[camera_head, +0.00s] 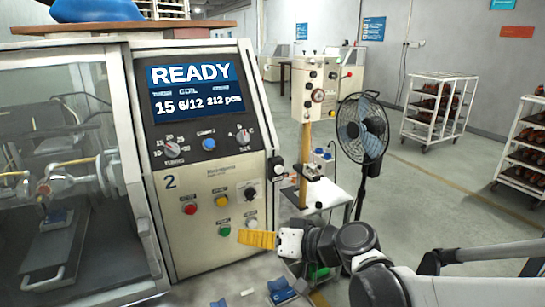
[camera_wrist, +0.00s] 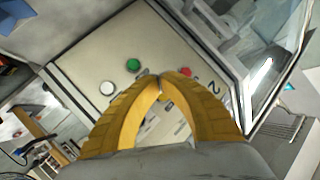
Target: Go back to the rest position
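My gripper (camera_head: 243,237) has yellow fingers and is held in front of the lower control panel of the winding machine (camera_head: 205,256). In the wrist view the fingertips (camera_wrist: 161,78) meet, with nothing between them. Close to the tips in the head view are a green button (camera_head: 223,230) and a white button (camera_head: 251,223). In the wrist view the green button (camera_wrist: 133,65) and white button (camera_wrist: 107,88) lie left of the tips, and a red button (camera_wrist: 185,73) shows partly behind the right finger. I cannot tell any contact with the panel.
The machine's display (camera_head: 198,92) reads READY. A glass-covered winding chamber (camera_head: 70,170) is at left. A black fan (camera_head: 363,130) and a yellow-post stand (camera_head: 304,155) are behind my arm. Wheeled racks (camera_head: 437,112) with parts stand at right. Open floor lies between.

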